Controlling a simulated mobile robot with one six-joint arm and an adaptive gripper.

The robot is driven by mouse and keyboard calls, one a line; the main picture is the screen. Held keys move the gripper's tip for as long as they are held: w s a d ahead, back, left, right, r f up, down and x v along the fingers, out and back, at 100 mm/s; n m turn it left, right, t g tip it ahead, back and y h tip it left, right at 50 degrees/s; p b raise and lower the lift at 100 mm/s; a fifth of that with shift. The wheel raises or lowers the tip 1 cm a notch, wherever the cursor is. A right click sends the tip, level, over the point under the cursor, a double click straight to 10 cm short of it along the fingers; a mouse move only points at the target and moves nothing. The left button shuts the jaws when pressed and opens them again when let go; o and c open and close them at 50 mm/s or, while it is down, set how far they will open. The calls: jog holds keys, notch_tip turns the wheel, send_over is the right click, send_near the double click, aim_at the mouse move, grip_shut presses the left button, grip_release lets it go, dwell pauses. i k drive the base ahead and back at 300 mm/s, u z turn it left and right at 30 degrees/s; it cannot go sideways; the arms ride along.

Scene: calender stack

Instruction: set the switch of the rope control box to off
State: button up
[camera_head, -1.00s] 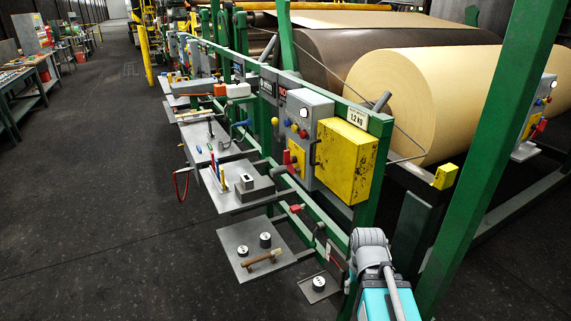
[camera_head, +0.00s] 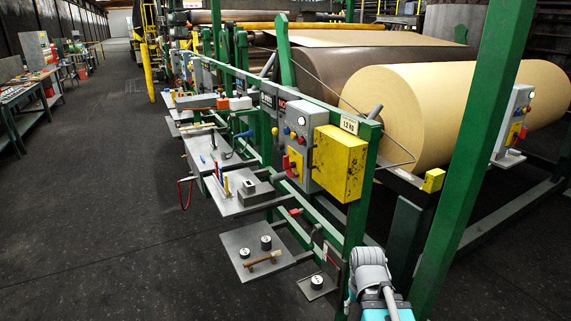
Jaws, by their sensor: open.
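A grey control box (camera_head: 300,129) with lights, buttons and a red rotary switch (camera_head: 292,164) on a yellow plate is mounted on the green rail at centre. A second grey control box (camera_head: 508,124), also with a red switch (camera_head: 519,134) on yellow, is at the right behind a green post. The labels are too small to read, so I cannot tell which is the rope control box. The switch positions are also unclear. My gripper is not clearly in view; only grey and teal parts of my arm show at the bottom, below and right of the centre box.
A worn yellow box (camera_head: 340,165) juts out beside the centre control box. Trays with tools (camera_head: 234,205) and a low plate with weights (camera_head: 243,240) stick out from the rail. A green post (camera_head: 478,150) and large paper roll (camera_head: 425,105) stand right. The floor (camera_head: 100,230) at left is clear.

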aim_at(287, 165)
jog(key=u, duration=0.25)
jog(key=i, duration=1.05)
jog(key=u, duration=0.15)
